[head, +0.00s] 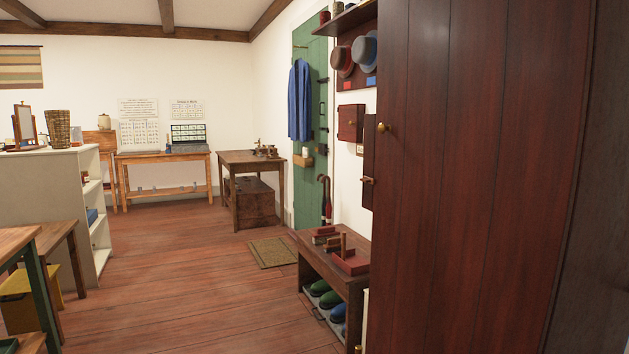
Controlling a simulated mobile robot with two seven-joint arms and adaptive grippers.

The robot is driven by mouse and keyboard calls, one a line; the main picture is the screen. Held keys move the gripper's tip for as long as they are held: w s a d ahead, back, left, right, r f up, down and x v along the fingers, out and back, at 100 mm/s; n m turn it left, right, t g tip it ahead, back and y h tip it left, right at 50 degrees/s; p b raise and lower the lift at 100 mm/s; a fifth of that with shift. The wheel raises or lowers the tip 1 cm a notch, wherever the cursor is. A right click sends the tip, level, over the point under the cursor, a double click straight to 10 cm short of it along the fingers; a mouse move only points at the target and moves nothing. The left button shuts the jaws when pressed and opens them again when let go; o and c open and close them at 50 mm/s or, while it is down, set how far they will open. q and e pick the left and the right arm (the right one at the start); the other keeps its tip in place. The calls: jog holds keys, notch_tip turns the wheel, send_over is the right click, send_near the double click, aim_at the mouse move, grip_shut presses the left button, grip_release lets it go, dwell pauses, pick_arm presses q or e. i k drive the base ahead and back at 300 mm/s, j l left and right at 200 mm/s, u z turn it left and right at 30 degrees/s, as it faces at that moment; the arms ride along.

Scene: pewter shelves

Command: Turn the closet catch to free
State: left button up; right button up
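A tall dark red-brown closet (470,180) of upright boards fills the right side of the head view, very near. A round brass knob (381,127) sits near its left edge. Below the knob, a small brown piece that looks like the catch (368,181) sticks out to the left at the closet's edge. It is seen from the side and is small, so I cannot tell which way it is turned. Neither of my grippers is in view.
A low bench (347,279) with a red tray (350,263) on top and shoes below stands left of the closet. A green door (308,180) with a blue coat (299,100) is beyond. The wooden floor (190,285) in the middle is mostly clear. A white shelf unit (50,190) stands left.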

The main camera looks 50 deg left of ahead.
aim_at(364, 179)
jog(key=u, duration=1.4)
jog(key=j+z, duration=0.25)
jog(key=k+j, duration=0.05)
jog(key=j, duration=0.05)
